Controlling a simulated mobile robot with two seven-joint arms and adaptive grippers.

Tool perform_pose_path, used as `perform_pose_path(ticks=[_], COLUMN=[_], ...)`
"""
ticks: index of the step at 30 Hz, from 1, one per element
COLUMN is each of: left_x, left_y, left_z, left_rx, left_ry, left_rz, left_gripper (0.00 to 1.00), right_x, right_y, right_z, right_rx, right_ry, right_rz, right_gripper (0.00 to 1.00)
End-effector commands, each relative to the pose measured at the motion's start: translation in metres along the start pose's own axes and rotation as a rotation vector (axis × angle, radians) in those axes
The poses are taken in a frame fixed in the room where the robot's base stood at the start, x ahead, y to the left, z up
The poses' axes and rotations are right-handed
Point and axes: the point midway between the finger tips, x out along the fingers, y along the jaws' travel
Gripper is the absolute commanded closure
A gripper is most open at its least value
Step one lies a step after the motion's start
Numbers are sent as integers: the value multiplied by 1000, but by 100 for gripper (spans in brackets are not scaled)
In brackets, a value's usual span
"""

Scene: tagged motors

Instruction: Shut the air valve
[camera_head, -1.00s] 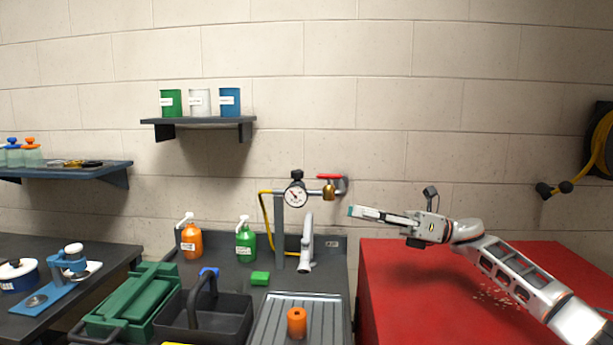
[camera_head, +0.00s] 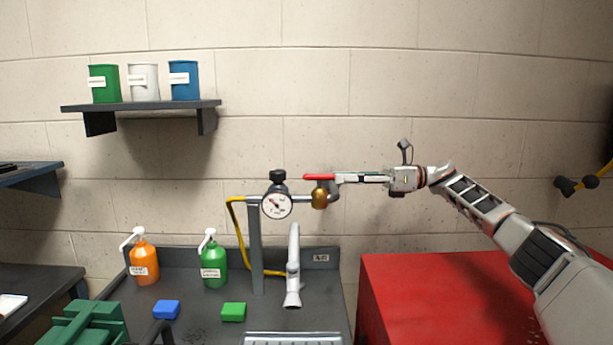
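The air valve is a brass body (camera_head: 319,198) with a red lever handle (camera_head: 320,177) on a metal pipe against the wall. The lever lies level, in line with the pipe, above the brass body. A round pressure gauge (camera_head: 276,204) with a black knob sits to its left. My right gripper (camera_head: 338,179) reaches in from the right, its fingertips at the right end of the lever. I cannot tell whether they touch it or how far apart the fingers are. My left gripper is not in view.
A yellow hose (camera_head: 239,235) hangs from the pipe beside a grey post (camera_head: 256,245). A red cabinet top (camera_head: 440,300) is at right. A shelf (camera_head: 150,105) with cans is upper left.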

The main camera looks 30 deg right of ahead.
Motion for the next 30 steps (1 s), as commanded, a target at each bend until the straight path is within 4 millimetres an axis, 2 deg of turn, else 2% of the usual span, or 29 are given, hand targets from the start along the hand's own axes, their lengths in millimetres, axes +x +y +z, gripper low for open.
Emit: perform_pose_path(ticks=[6,12,18,29,30], left_x=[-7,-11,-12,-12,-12], left_y=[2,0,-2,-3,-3], left_z=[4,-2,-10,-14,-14], left_rx=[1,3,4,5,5], left_ry=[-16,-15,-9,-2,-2], left_rz=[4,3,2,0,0], left_gripper=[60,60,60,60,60], right_x=[22,53,74,80,80], right_y=[2,2,1,0,0], right_z=[2,3,2,0,0], right_rx=[9,9,9,9,9], right_ry=[-2,-3,-2,-3,-3], right_rz=[8,6,5,3,3], right_gripper=[71,71,71,71,79])
